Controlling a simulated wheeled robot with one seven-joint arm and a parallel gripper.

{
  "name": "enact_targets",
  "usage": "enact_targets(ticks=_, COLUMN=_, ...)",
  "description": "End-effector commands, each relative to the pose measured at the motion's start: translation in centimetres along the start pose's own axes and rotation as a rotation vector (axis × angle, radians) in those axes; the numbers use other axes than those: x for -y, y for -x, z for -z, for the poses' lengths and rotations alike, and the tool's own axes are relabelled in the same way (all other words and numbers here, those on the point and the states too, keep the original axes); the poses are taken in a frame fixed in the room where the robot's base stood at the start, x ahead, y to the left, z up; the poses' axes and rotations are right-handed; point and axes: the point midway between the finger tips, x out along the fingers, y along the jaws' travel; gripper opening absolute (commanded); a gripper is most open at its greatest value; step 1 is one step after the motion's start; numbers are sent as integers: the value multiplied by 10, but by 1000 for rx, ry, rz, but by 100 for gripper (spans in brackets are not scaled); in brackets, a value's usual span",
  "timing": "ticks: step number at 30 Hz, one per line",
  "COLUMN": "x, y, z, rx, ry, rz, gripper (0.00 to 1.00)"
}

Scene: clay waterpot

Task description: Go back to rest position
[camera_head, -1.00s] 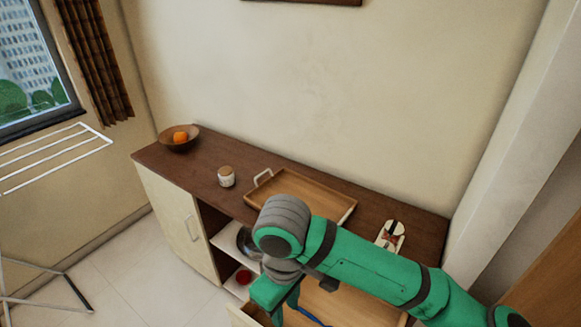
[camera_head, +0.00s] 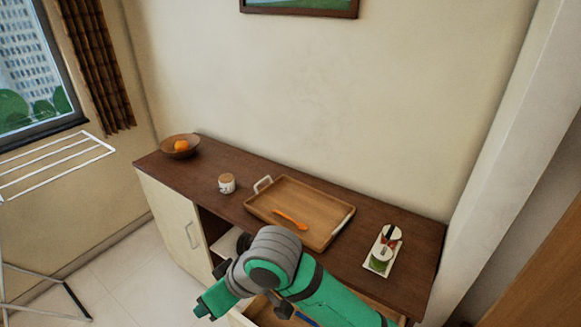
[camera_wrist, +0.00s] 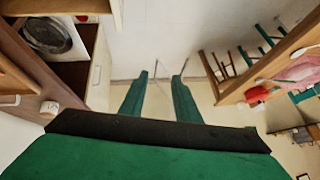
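My gripper (camera_head: 213,300) is in front of the sideboard, low in the head view, with my green and grey arm reaching in from the bottom right. In the wrist view my two green gripper fingers (camera_wrist: 159,80) stand apart with bare floor visible between them. The gripper is open and holds nothing.
A drying rack (camera_head: 55,160) stands left. My arm partly covers an open drawer (camera_head: 262,312).

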Motion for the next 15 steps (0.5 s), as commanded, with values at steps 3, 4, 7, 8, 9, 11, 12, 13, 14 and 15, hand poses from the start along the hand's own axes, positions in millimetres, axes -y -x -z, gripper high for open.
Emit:
enact_targets(ticks=3, x=19, y=-10, z=35, rx=-171, ry=-25, rz=70, gripper=30)
enact_targets(ticks=4, x=22, y=-11, z=43, rx=-212, ry=-34, rz=84, gripper=30)
enact_targets(ticks=7, x=30, y=-12, z=68, rx=-350, ry=-68, rz=123, gripper=30)
enact_targets(ticks=8, x=32, y=-12, z=75, rx=-389, ry=-79, rz=135, gripper=30)
enact_targets(ticks=9, x=34, y=-11, z=84, rx=-441, ry=-97, rz=148, gripper=30)
enact_targets(ticks=11, x=36, y=-10, z=95, rx=-518, ry=-124, rz=165, gripper=30)
enact_targets(ticks=12, x=36, y=-9, z=102, rx=-568, ry=-143, rz=174, gripper=30)
enact_targets(ticks=13, x=36, y=-8, z=106, rx=-604, ry=-158, rz=180, gripper=30)
enact_targets(ticks=14, x=36, y=-7, z=111, rx=-639, ry=-174, rz=185, gripper=30)
enact_targets(ticks=15, x=35, y=-6, z=115, rx=-686, ry=-197, rz=191, gripper=30)
